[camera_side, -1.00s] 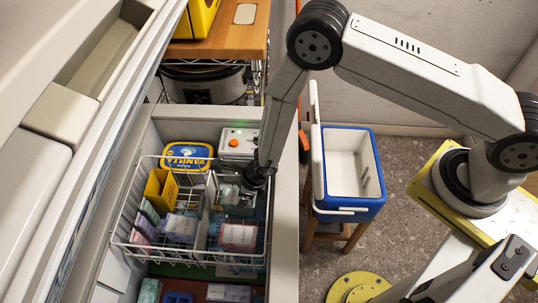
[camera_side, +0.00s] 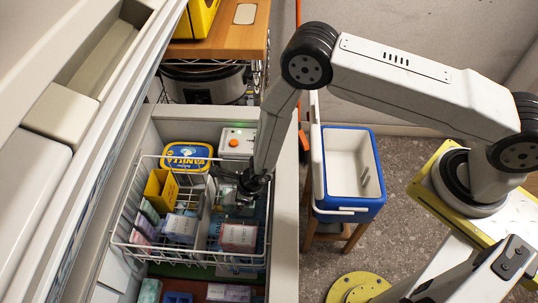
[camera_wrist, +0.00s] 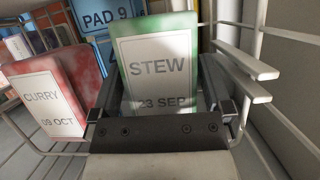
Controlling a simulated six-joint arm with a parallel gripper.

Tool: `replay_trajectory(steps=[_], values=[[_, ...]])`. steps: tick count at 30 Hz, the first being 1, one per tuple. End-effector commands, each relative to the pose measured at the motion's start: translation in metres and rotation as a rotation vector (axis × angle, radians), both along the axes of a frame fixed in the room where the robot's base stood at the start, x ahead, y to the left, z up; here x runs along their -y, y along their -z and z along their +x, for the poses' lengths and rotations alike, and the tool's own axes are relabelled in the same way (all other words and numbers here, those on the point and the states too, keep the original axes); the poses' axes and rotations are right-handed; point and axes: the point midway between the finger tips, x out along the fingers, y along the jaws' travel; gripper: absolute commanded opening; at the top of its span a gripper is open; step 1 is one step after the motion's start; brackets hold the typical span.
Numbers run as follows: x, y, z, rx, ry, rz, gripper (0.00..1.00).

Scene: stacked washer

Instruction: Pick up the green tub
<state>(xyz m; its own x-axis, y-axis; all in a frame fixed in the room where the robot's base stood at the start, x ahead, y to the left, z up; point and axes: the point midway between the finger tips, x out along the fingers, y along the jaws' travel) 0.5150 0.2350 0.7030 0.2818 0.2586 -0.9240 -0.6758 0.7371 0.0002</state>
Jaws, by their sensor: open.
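The green tub (camera_wrist: 155,58) stands upright in the wrist view, with a white label reading "STEW 23 SEP". My gripper (camera_wrist: 160,95) is open, with one dark finger at each side of the tub's lower part. I cannot tell whether either finger touches it. In the side view my gripper (camera_side: 252,185) is down inside the white wire basket (camera_side: 192,258), at its right side. There the arm and gripper mostly hide the green tub.
A red tub (camera_wrist: 52,92) labelled "CURRY 09 OCT" stands close at left. A blue "PAD 9" pack (camera_wrist: 103,20) is behind. Basket wires (camera_wrist: 250,62) run close at right. A yellow-blue vanilla tub (camera_side: 187,155) sits at the basket's back. A blue-white cooler (camera_side: 350,175) stands outside.

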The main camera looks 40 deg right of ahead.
Motion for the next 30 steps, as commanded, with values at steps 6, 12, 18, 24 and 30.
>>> replay_trajectory(steps=[6,12,18,24,30], values=[[0.0,0.0004,0.0,0.0,0.0,0.0,1.0],[-0.0001,0.0023,0.0002,0.0,0.0,0.0,1.0],[0.0,0.0043,0.0002,0.0,0.0,0.0,1.0],[0.0,0.0049,0.0001,0.0,0.0,0.0,1.0],[0.0001,0.005,0.0001,0.0,0.0,0.0,0.94]])
